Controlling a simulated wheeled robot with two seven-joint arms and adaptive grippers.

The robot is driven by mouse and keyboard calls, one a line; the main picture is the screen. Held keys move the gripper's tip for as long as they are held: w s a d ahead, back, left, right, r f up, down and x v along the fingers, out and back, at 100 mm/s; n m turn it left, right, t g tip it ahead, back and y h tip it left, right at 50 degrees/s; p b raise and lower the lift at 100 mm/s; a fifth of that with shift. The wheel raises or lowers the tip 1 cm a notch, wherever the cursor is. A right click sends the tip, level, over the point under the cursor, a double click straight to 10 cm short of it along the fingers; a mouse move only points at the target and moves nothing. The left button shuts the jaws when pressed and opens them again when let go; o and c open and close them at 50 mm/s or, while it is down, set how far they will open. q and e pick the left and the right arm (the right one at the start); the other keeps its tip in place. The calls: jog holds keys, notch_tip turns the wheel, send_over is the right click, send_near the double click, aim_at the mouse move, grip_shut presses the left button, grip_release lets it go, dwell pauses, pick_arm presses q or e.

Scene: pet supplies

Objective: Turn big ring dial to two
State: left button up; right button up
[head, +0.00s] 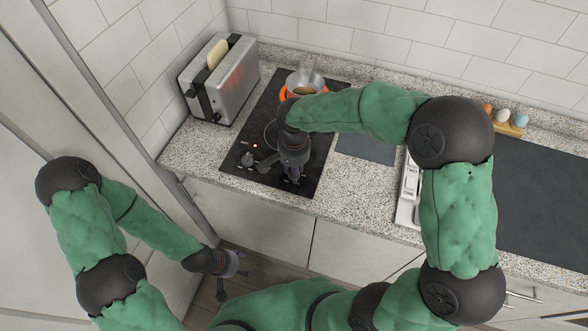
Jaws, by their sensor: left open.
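The black cooktop (240,170) lies on the counter near the toaster. A dark control dial (247,159) sits at its front left, with small white markings and a lit red light beside it. I cannot read its setting. My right gripper (291,178) points down over the front right of the cooktop, to the right of this dial. Its fingers are too small and dark to tell open from shut, and it may hide another dial. My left gripper (234,284) is open and empty, low in front of the cabinets.
A pot with orange handles (305,82) stands at the back of the cooktop. A toaster with bread (220,77) stands at left. Eggs in a wooden holder (510,127) are at right. A grey mat (367,147) lies between.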

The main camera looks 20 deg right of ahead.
jog(key=shift+w, duration=0.1)
jog(key=o, duration=1.1)
jog(key=shift+o, duration=0.2)
jog(key=shift+r, duration=0.1)
notch_tip(320, 180, up, 12)
